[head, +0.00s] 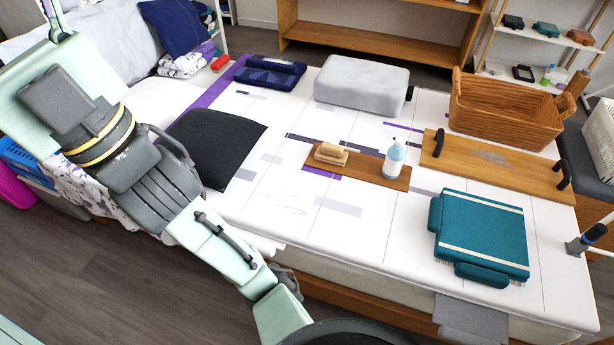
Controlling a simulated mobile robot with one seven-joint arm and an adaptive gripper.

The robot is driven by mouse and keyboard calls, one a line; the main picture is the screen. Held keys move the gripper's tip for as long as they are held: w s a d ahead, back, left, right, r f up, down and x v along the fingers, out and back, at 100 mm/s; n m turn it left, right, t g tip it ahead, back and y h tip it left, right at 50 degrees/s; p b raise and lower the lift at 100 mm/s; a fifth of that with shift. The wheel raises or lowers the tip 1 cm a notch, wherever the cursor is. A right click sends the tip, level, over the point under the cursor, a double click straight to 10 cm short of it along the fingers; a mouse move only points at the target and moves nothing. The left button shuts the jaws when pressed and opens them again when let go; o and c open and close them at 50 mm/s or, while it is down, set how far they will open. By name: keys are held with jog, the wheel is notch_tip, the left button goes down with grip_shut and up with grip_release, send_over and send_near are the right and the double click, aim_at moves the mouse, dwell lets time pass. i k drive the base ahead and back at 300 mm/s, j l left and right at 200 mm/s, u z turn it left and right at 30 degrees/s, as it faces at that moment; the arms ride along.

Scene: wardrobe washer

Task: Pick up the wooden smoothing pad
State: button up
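A small light-wood block (331,151), which looks like the wooden smoothing pad, lies near the left end of a thin brown board (376,177) in the middle of the bed. It looks like two stacked layers. A white-and-blue pump bottle (394,161) stands upright to its right on the same board. My arm rises from the bottom middle to the upper left, well left of the block. I cannot make out my gripper; the arm runs out of the picture at the top left.
A black cloth (214,146) lies left of the block, a grey cushion (361,86) behind it. To the right are a handled wooden board (500,170), a wicker basket (506,112) and a teal case (482,236). The white bed surface (330,225) before the block is clear.

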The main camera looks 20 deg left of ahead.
aim_at(330, 154)
jog(key=i+j+u, duration=0.1)
jog(key=i+u, duration=0.3)
jog(key=i, duration=0.45)
